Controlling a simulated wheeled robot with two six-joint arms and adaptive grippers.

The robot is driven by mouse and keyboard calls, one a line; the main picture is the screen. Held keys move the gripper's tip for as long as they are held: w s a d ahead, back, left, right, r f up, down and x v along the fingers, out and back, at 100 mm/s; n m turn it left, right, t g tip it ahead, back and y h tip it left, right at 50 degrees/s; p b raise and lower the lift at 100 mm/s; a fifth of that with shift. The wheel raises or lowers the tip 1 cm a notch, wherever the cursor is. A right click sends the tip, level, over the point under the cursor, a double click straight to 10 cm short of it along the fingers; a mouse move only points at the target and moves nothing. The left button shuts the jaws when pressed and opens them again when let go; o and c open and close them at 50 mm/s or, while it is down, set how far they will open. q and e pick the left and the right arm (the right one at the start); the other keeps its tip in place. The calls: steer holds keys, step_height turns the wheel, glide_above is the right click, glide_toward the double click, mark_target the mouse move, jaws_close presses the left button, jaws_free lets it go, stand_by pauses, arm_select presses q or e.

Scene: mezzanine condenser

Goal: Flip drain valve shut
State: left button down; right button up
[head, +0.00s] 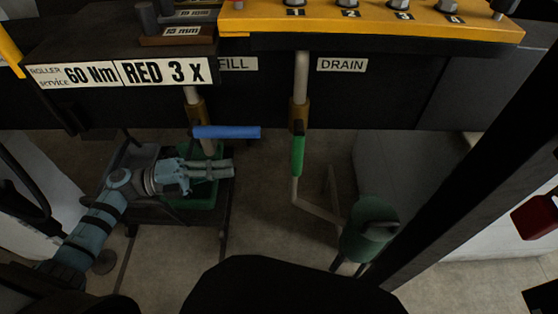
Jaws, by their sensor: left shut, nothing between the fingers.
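The drain valve (299,115) is a brass body on a pale vertical pipe under the DRAIN label (342,65). Its green handle (298,156) hangs down, in line with the pipe. Left of it, the fill valve (196,110) has a blue handle (228,132) lying crosswise to its pipe. My left gripper (231,169) is shut and empty, its fingers pointing right. It shows below the blue handle and left of the green handle, apart from the green one. My right gripper is not in view.
A green bin (190,202) on a dark stand shows behind my left gripper. A green can (370,232) stands at the lower end of the drain pipe. A yellow panel (370,22) with numbered knobs overhangs the valves. A dark diagonal post (465,150) crosses the right side.

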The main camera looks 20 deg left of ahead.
arm_select(q)
steer(key=p, duration=0.1)
glide_toward(298, 149)
steer(key=w+d+f, duration=0.4)
steer(key=d+f, duration=0.1)
steer(key=shift+s+r, duration=0.1)
steer(key=shift+s, duration=0.1)
steer(key=shift+d+f+t+b, duration=0.2)
steer(key=shift+d+t+b, duration=0.1)
steer(key=shift+b, duration=0.3)
